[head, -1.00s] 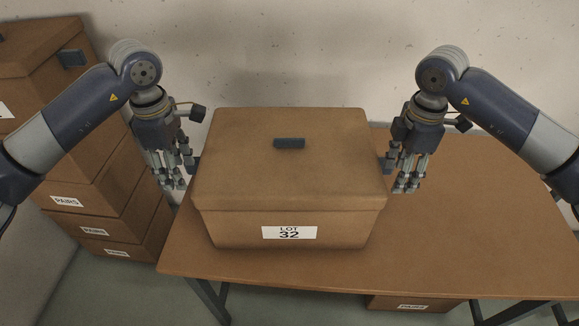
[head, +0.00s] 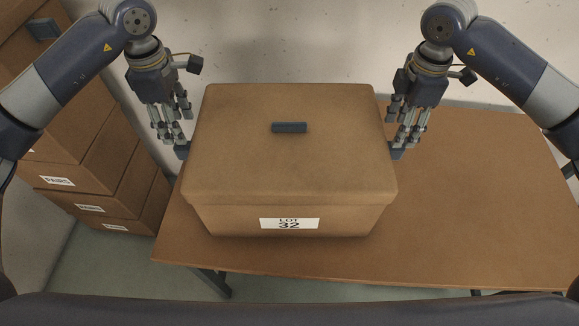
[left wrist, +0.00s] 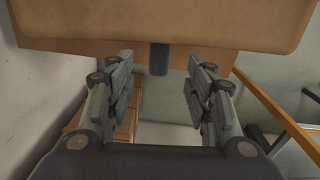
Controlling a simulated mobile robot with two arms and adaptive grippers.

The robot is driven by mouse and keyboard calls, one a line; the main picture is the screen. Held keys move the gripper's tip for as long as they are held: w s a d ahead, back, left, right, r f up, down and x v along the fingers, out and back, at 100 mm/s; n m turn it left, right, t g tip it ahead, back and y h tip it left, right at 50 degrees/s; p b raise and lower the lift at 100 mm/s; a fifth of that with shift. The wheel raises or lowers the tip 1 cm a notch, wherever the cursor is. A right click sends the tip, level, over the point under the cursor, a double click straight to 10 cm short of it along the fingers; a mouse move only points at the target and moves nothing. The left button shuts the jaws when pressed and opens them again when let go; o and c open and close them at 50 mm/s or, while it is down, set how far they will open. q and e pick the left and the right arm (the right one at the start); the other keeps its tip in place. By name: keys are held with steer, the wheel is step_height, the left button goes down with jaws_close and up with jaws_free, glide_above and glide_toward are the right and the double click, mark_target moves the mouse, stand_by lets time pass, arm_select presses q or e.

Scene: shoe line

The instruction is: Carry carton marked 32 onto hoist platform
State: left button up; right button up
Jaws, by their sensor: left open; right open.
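The brown lidded carton marked LOT 32 (head: 290,175) rests on the table, its label facing me. A dark grip block sits on its lid. A dark side handle (head: 182,151) sticks out on its left and another (head: 397,153) on its right. My left gripper (head: 171,143) is open beside the left side. In the left wrist view the left handle (left wrist: 159,58) lies in the gap between the open fingers (left wrist: 165,70), ungripped. My right gripper (head: 407,143) is open at the right side, fingertips close to that handle; contact is unclear. No hoist platform is visible.
The brown table (head: 480,210) is clear to the right of the carton. Brown cartons marked PAIRS (head: 95,190) are stacked at the left, close to my left arm. A pale wall (head: 290,40) stands behind the table.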

arm_select(q)
step_height(320, 180, down, 11)
steer(key=shift+r, duration=0.15)
arm_select(e)
step_height(320, 180, down, 11)
steer(key=shift+r, duration=0.15)
arm_select(q)
jaws_close()
arm_select(e)
jaws_close()
arm_select(q)
steer(key=shift+r, duration=0.1)
arm_select(e)
steer(key=shift+w+r, duration=0.1)
